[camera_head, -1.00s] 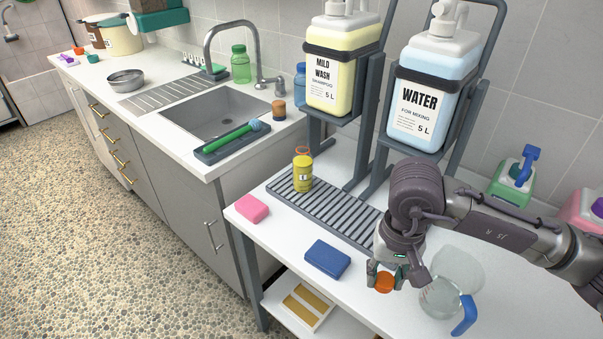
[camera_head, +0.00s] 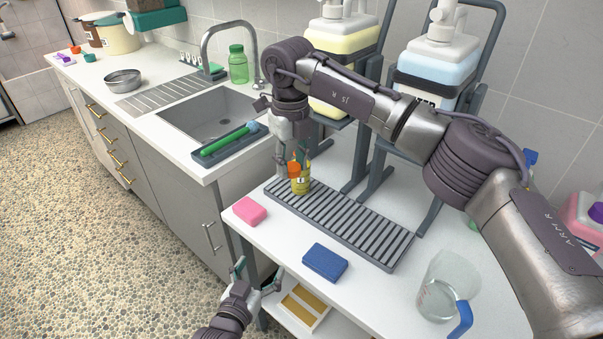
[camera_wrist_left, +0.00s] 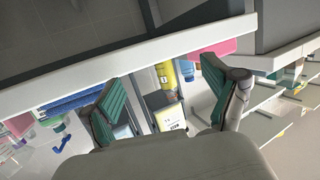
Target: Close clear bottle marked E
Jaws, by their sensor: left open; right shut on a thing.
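The bottle marked E (camera_head: 301,187), clear with yellow contents, stands upright on the left end of the slatted drain rack. My right gripper (camera_head: 295,163) is shut on an orange cap (camera_head: 294,170) and holds it at the top of the bottle. The cap overlaps the neck in view; I cannot tell whether it is seated. My left gripper (camera_head: 256,278) is open and empty, low in front of the table edge. In the left wrist view its fingers (camera_wrist_left: 168,100) are apart, and a yellow bottle (camera_wrist_left: 165,75) shows beyond them.
A pink sponge (camera_head: 250,211) and a blue sponge (camera_head: 325,262) lie on the table. The drain rack (camera_head: 350,224) is bare to the right of the bottle. Large dispensers (camera_head: 436,66) stand behind.

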